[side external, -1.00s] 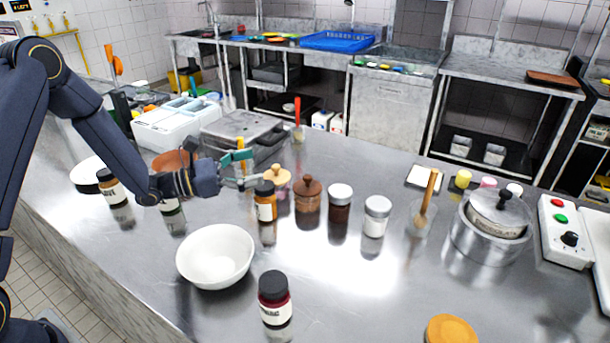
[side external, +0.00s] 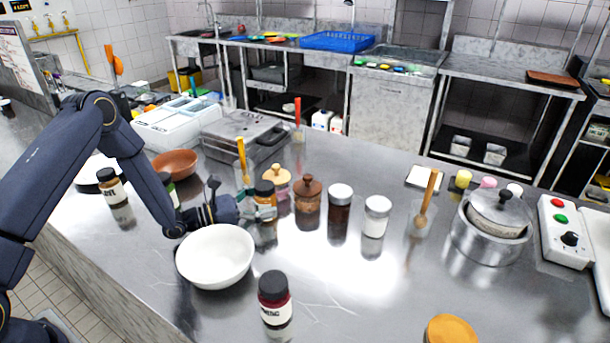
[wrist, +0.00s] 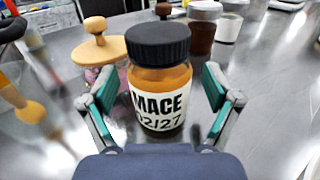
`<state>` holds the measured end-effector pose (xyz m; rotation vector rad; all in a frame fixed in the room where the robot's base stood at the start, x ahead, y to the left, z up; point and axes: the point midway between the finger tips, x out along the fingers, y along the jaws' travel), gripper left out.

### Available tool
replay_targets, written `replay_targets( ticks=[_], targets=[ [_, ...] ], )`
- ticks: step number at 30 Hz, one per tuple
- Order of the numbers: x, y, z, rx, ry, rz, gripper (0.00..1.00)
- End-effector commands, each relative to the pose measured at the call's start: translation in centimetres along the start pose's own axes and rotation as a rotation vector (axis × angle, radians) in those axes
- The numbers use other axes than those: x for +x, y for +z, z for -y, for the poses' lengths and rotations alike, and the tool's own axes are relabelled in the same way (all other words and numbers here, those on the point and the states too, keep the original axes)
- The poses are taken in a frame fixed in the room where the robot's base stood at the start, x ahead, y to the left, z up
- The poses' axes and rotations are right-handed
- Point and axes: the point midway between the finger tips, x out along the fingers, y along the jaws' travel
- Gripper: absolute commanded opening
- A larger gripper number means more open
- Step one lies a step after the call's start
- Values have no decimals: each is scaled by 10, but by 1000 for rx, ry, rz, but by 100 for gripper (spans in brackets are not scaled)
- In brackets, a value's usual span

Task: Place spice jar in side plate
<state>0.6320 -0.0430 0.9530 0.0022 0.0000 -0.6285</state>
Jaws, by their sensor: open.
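A spice jar with a black lid, amber contents and a white label reading MACE stands upright on the steel counter; it shows in the side view (side external: 265,193) and large in the wrist view (wrist: 160,80). My gripper (side external: 250,208) is low beside this jar. In the wrist view my gripper's (wrist: 160,92) fingers are open, one on each side of the jar, with visible gaps. A white plate (side external: 86,174) lies at the far left, partly hidden by my arm and a dark-lidded jar.
A white bowl (side external: 215,258) stands just in front of my gripper. Wooden-lidded jars (side external: 307,197) and other jars (side external: 376,217) stand right of the MACE jar. A red-brown jar (side external: 275,298) stands in front. A brown bowl (side external: 175,163) sits behind my arm.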

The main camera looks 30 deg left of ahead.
Motion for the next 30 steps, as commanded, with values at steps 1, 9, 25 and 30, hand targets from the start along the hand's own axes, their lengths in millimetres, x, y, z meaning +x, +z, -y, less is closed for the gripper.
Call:
replay_targets(
  ticks=[1, 9, 25, 30],
  targets=[
    [4, 0, 1, 0, -2, 1, 89],
    [7, 0, 0, -2, 0, 1, 87],
    [6, 1, 0, -1, 0, 1, 31],
    [6, 1, 0, -1, 0, 1, 14]
  ],
)
